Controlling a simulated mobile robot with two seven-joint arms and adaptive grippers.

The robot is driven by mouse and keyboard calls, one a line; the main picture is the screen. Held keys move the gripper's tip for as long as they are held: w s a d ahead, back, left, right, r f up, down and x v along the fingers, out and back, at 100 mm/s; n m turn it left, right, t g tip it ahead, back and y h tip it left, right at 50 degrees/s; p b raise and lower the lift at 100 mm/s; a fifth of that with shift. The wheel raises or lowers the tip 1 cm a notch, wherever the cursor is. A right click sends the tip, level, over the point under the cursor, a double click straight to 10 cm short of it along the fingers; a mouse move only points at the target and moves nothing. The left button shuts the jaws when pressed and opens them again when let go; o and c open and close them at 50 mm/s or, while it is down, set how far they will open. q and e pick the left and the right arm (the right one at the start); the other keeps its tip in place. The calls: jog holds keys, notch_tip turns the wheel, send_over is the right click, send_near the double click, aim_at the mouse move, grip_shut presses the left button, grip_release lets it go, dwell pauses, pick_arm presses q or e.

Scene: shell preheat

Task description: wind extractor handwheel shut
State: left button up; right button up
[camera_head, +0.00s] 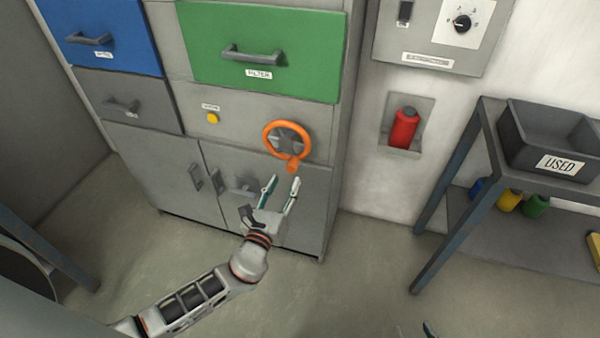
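The orange handwheel (288,123) is mounted on the grey front panel of the cabinet, below the green drawer. Its orange crank knob (292,166) sits at the bottom of the rim. My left gripper (285,183) is open, with its two fingers pointing up just below the knob. It looks empty, and I cannot tell whether a fingertip touches the knob. Of my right gripper (429,329) only a fingertip shows at the bottom edge; the rest is out of frame.
The green FILTER drawer (300,80) and the blue drawer (125,45) are closed. A yellow button (212,118) is left of the wheel. A red bottle (404,129) sits in a wall holder. A USED bin (520,145) stands on a table at right. Floor between is clear.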

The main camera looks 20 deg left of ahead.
aim_at(291, 170)
pick_arm(q)
jog(key=w, duration=0.7)
grip_shut()
